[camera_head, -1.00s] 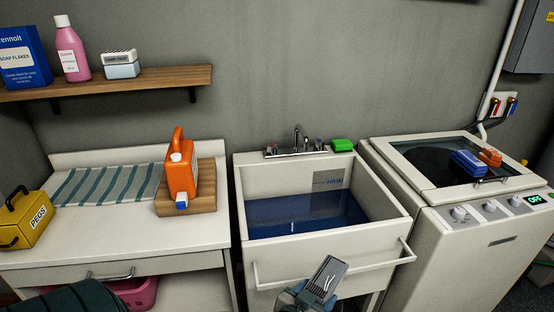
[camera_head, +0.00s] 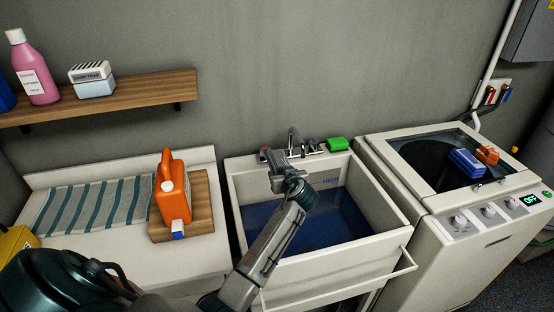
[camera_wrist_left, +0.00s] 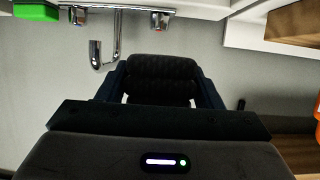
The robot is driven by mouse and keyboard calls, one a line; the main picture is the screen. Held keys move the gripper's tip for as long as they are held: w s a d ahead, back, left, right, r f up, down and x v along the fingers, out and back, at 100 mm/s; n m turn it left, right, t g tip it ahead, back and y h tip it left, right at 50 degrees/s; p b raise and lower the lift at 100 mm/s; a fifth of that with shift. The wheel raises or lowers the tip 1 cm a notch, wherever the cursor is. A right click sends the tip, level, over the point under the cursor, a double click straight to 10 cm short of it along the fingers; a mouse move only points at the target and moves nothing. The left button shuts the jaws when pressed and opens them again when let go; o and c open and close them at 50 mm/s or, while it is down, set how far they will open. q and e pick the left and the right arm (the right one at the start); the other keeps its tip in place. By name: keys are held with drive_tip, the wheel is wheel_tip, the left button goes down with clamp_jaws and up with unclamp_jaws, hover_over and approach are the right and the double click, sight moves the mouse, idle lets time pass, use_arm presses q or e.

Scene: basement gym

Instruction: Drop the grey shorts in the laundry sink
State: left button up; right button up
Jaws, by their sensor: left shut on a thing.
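My left gripper (camera_head: 276,174) reaches in from the lower left over the laundry sink (camera_head: 398,226), close in front of the tap in the head view. It is shut on the grey shorts, a dark, ribbed, folded bundle (camera_wrist_left: 162,78) between the jaws in the left wrist view. The bundle is held up, apart from the blue water (camera_head: 345,215) in the basin. My forearm hides the left part of the basin. My right gripper is not in view.
The tap (camera_head: 292,142) and a green block (camera_head: 338,144) are at the sink's back edge. An orange jug (camera_head: 172,195) stands on a wooden board on the counter left of the sink.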

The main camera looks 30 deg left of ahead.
use_arm(q)
drive_tip(key=shift+w+a+r, duration=0.4)
drive_tip(key=shift+a+r, duration=0.05)
drive_tip(key=shift+a, duration=0.2)
drive_tip(key=shift+w+a+n+g, duration=0.1)
drive_tip(key=shift+a+n+g, duration=0.15)
drive_tip(key=shift+n+g, duration=0.05)
drive_tip(key=shift+f, duration=0.1)
drive_tip(key=shift+d+f+y+b, duration=0.1)
drive_tip(key=shift+f+y+b, duration=0.2)
drive_tip(key=shift+b, duration=0.1)
wheel_tip(320, 180, down, 9)
drive_tip(key=b, duration=0.5)
drive_tip(key=shift+r, duration=0.15)
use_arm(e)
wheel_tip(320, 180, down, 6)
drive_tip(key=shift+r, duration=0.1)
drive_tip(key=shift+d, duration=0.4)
use_arm(q)
drive_tip(key=o, duration=1.1)
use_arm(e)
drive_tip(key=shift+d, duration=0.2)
